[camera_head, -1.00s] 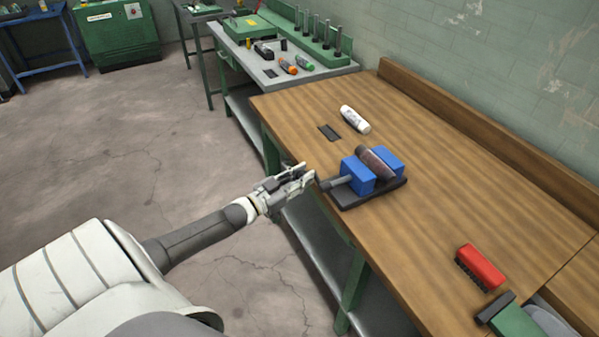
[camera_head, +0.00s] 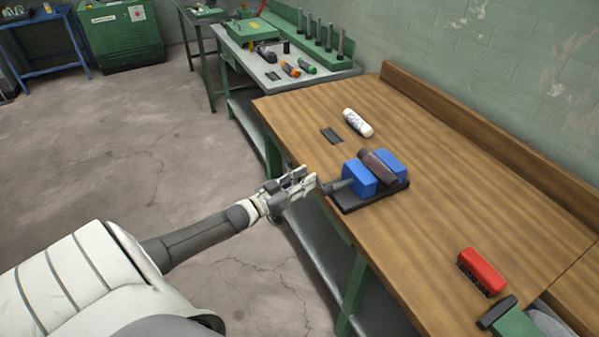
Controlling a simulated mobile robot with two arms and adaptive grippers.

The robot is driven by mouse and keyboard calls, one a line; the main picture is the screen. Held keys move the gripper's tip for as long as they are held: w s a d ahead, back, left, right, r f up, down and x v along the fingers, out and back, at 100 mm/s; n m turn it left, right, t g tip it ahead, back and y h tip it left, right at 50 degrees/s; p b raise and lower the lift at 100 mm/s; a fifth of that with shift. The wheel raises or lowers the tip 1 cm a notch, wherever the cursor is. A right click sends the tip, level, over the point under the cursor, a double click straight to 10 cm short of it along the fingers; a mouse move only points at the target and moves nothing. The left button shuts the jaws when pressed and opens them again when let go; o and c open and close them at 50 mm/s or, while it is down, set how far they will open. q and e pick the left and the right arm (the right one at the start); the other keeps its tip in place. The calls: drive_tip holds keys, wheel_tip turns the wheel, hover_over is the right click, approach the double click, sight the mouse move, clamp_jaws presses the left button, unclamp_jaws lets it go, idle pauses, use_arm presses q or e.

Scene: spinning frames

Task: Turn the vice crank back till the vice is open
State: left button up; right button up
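The blue vice (camera_head: 361,178) stands on a dark base (camera_head: 350,205) at the near edge of the wooden bench. A brown cylinder (camera_head: 379,168) lies tilted between its two blue jaws. A dark screw (camera_head: 338,186) sticks out of the vice toward the left, with the crank (camera_head: 322,186) at its end. My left gripper (camera_head: 308,181) is at the crank, just off the bench edge. Its fingers overlap the crank end, and I cannot tell whether they grip it. My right gripper is out of view.
The wooden bench (camera_head: 460,190) also holds a white bottle (camera_head: 357,122), a dark flat plate (camera_head: 332,136), a red brush (camera_head: 482,271) and a green-and-black tool (camera_head: 513,322) at the near right. A grey bench (camera_head: 300,75) with tools stands behind. The floor left of the benches is clear.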

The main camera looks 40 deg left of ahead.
use_arm(q)
drive_tip(key=shift+w+d+r, duration=0.2)
drive_tip(key=shift+w+d, duration=0.35)
drive_tip(key=shift+w, duration=0.1)
drive_tip(key=shift+w+d+f, duration=0.1)
drive_tip(key=shift+w+f, duration=0.05)
drive_tip(key=shift+w, duration=0.1)
drive_tip(key=shift+f, duration=0.1)
drive_tip(key=shift+s+a, duration=0.1)
drive_tip(key=shift+a, duration=0.1)
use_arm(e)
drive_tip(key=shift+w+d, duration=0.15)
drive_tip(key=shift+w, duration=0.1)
use_arm(q)
drive_tip(key=shift+f, duration=0.1)
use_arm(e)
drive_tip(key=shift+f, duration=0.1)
use_arm(q)
drive_tip(key=shift+s+a+f, duration=0.1)
drive_tip(key=shift+s+f, duration=0.1)
drive_tip(key=shift+s, duration=0.3)
drive_tip(key=s+a, duration=0.2)
drive_tip(key=s, duration=0.8)
drive_tip(key=shift+s, duration=0.35)
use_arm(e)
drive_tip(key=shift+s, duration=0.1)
use_arm(q)
drive_tip(key=shift+r, duration=0.1)
